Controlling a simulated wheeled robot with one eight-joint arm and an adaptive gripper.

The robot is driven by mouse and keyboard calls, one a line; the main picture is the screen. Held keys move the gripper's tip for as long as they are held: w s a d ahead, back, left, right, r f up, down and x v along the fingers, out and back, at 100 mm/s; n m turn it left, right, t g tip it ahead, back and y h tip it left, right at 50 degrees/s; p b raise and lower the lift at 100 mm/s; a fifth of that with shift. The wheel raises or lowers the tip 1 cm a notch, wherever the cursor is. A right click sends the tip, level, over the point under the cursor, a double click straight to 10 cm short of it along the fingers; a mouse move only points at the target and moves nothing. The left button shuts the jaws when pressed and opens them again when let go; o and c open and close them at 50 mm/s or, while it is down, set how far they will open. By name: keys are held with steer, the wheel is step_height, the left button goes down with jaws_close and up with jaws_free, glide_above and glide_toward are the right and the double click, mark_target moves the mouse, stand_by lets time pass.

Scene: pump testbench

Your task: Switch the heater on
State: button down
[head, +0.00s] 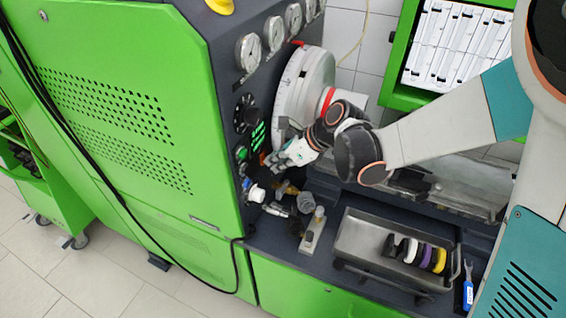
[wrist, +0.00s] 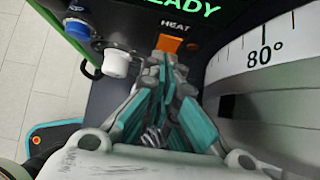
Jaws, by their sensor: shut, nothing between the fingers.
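The heater switch (wrist: 168,44) is a small orange rocker below the word HEAT in the wrist view, on the dark control panel under the green READY display. In the head view it is a small orange patch (head: 262,157) on the panel. My gripper (wrist: 167,62) is shut and empty, with its fingertips just in front of the switch and overlapping its lower edge. I cannot tell whether they touch it. In the head view my gripper (head: 272,165) is close to the panel, left of the arm. The lower part of the switch is hidden by the fingertips.
A white knob (wrist: 117,62) and a blue-ringed button (wrist: 77,28) sit left of the switch. The large white graduated dial (wrist: 265,60) is close on the right. Valves and fittings (head: 290,198) lie below; a metal tray (head: 350,235) holds several coloured rings.

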steer(key=shift+f, duration=0.1)
steer(key=b, duration=0.1)
steer(key=f+y+b, duration=0.1)
steer(key=b, duration=0.1)
steer(key=shift+w+a+t+y, duration=0.1)
steer(key=shift+a+t+y, duration=0.15)
steer(key=shift+t+y, duration=0.05)
step_height(320, 180, up, 2)
steer(key=shift+a+r+p, duration=0.1)
steer(key=shift+a+p, duration=0.05)
steer(key=shift+p, duration=0.5)
steer(key=p+v, duration=0.2)
steer(key=v, duration=1.1)
steer(key=shift+d+p, duration=0.3)
steer(key=shift+p, duration=0.1)
